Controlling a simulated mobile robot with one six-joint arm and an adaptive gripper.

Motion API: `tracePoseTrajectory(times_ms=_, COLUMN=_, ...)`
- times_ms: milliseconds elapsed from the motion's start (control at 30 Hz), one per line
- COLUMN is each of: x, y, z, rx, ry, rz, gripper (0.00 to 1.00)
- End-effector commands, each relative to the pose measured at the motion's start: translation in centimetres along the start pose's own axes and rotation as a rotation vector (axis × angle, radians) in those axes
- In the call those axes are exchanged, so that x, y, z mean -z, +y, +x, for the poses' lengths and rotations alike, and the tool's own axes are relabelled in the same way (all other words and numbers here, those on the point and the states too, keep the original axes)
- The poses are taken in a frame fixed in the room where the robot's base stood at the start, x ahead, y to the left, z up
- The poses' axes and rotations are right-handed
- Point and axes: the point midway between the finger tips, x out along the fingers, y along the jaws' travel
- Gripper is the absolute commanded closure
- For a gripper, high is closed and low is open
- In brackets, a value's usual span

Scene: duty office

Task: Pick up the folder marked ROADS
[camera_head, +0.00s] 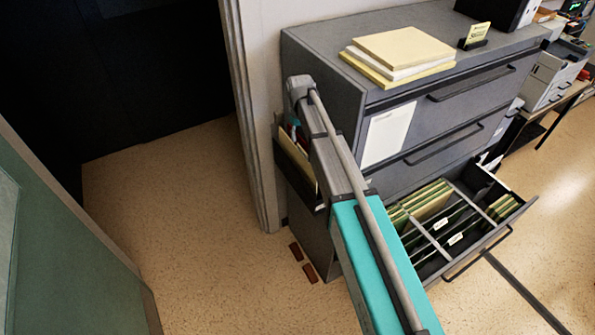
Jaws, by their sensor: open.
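I cannot read the word ROADS on anything here. Green and cream folders (425,203) stand in the open bottom drawer (487,240) of the grey cabinet, and small white labels show among the dividers; their lettering is too small to read. Other cream folders (299,166) stand in a dark holder at the cabinet's left side, partly hidden by my arm. A stack of pale yellow and white folders (403,48) lies flat on the cabinet top. My arm crosses the front left of the cabinet; my gripper cannot be made out.
A small yellow card (478,33) stands on top. A green board (60,240) is at left. Speckled floor (185,200) is open between it and the cabinet.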

Motion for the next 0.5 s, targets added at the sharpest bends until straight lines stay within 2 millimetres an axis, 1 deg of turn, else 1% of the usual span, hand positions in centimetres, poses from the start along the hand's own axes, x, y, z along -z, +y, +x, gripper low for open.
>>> tracePoseTrajectory(times_ms=33, x=0.0, y=0.0, z=0.8, rx=0.0, ry=0.0, rz=0.0, gripper=0.5)
tracePoseTrajectory(times_ms=500, x=0.0, y=0.1, z=4.2, rx=0.0, ry=0.0, rz=0.001, gripper=0.5)
